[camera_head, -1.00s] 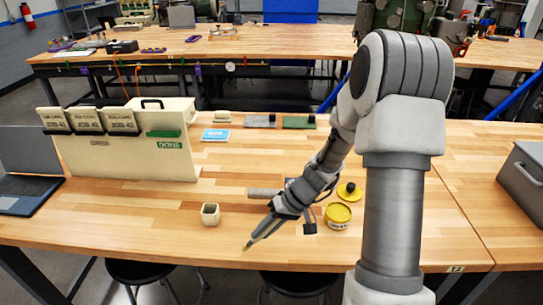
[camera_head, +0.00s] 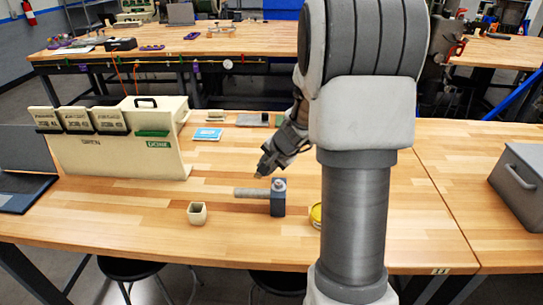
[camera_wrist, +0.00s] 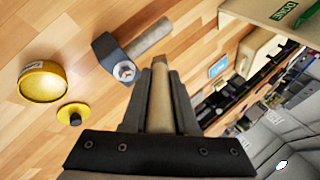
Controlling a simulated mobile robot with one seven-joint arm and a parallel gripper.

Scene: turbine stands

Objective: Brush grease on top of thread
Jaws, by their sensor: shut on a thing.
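The threaded grey rod (camera_head: 250,192) lies horizontally on the table, its right end in a dark blue block (camera_head: 278,200). The wrist view shows the rod (camera_wrist: 152,40) and the block (camera_wrist: 112,58) beyond the fingertips. My gripper (camera_head: 264,168) is just behind and above the rod, apart from it in the picture. In the wrist view my gripper (camera_wrist: 160,80) is shut on the brush (camera_wrist: 159,100), whose tan handle lies between the fingers. The bristles are hard to make out. The open yellow grease tin (camera_wrist: 41,82) is partly hidden by my arm in the head view.
The yellow lid with a black knob (camera_wrist: 73,115) lies beside the tin. An empty beige cup (camera_head: 197,214) stands front left. A beige holder (camera_head: 118,150) with document bins stands at the left, and a grey case (camera_head: 522,182) at the right.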

